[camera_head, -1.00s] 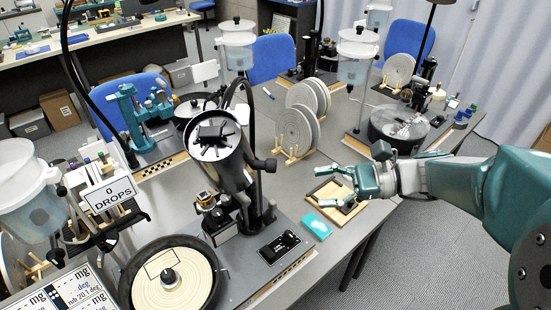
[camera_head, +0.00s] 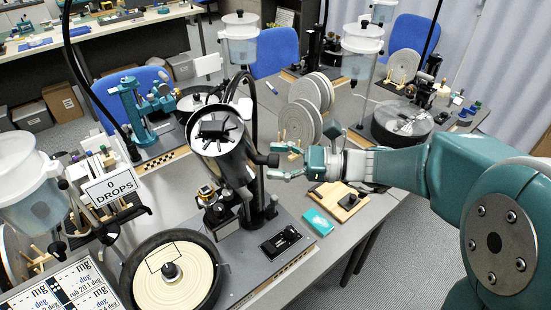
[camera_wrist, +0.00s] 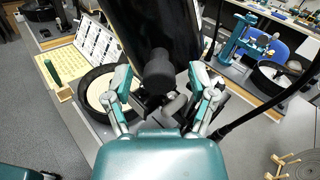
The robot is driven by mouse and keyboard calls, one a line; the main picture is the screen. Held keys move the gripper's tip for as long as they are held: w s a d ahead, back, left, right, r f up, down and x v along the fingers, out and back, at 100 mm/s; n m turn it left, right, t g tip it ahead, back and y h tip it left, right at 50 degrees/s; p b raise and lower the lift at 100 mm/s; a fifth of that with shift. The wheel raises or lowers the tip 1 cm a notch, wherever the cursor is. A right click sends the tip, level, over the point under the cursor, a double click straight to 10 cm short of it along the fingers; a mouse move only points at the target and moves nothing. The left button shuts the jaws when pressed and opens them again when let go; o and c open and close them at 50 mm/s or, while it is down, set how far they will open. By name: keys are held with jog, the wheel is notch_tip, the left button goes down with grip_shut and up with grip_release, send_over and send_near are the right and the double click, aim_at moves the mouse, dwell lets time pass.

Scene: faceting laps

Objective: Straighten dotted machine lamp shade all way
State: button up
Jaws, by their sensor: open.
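The black lamp shade (camera_head: 236,168) of the front machine is a wide tube, tilted, with its open, finned mouth toward the head camera. A dark knob (camera_head: 270,160) sticks out of its right side. My gripper (camera_head: 278,161) is open at this knob, one finger on each side of it. In the wrist view the shade (camera_wrist: 155,25) fills the top middle, and its round knob (camera_wrist: 158,72) lies between the open fingers of my gripper (camera_wrist: 160,82). I cannot tell whether the fingers touch it. Dot marks on this machine cannot be made out clearly.
The front machine's round lap (camera_head: 172,275) is at lower left. A teal box (camera_head: 318,221) and wooden tray (camera_head: 340,200) lie below my gripper. Upright discs (camera_head: 297,122) stand just behind it. A teal machine (camera_head: 140,110) with a dotted strip stands behind left; a water tank (camera_head: 25,185) is left.

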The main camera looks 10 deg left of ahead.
aim_at(245, 169)
jog(key=shift+a, duration=0.2)
grip_shut()
jog(key=shift+s+d+r+m, duration=0.1)
jog(key=shift+s+r+m, duration=0.1)
jog(key=shift+s+m, duration=0.45)
jog(key=shift+s+r+m, duration=0.15)
jog(key=shift+s+m, duration=0.4)
jog(key=shift+m, duration=0.2)
jog(key=shift+s+d+r+m, duration=0.1)
jog(key=shift+s+r+m, duration=0.15)
jog(key=shift+s+m, duration=0.3)
jog(key=shift+s+r+m, duration=0.25)
jog(key=shift+s+m, duration=0.1)
jog(key=shift+m, duration=0.3)
grip_release()
jog(key=shift+f, duration=0.1)
jog(key=w+d, duration=0.1)
jog(key=d, duration=1.1)
